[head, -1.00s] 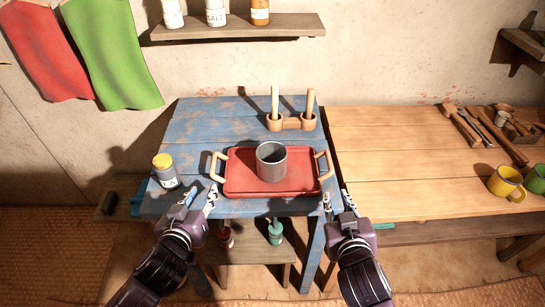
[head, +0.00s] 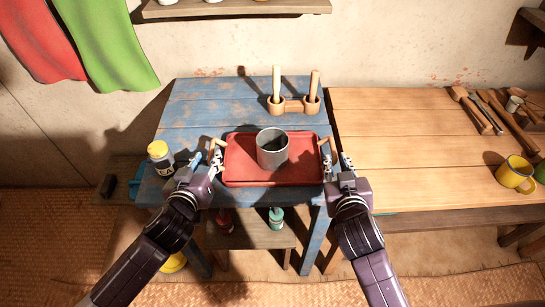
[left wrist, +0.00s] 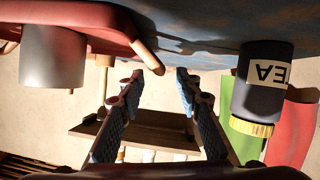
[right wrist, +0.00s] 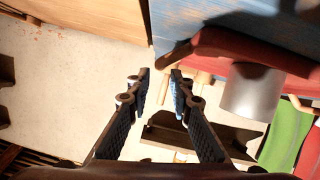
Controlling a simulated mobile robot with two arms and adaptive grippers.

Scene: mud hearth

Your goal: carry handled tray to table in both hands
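The red handled tray (head: 240,175) lies flat on the blue table (head: 190,128), with a grey metal cup (head: 272,150) standing on it. My left gripper (head: 207,161) is open at the tray's left handle. In the left wrist view this handle (left wrist: 147,57) shows just ahead of the gap between the fingers (left wrist: 157,78). My right gripper (head: 335,163) is open at the right handle (head: 326,150). In the right wrist view its fingers (right wrist: 160,78) are apart and empty, with the handle just beyond the tips. Neither gripper is closed on a handle.
A dark tea jar with a yellow lid (head: 160,158) stands close to my left gripper. A wooden table (head: 400,130) adjoins at right, with tools and a yellow mug (head: 515,173).

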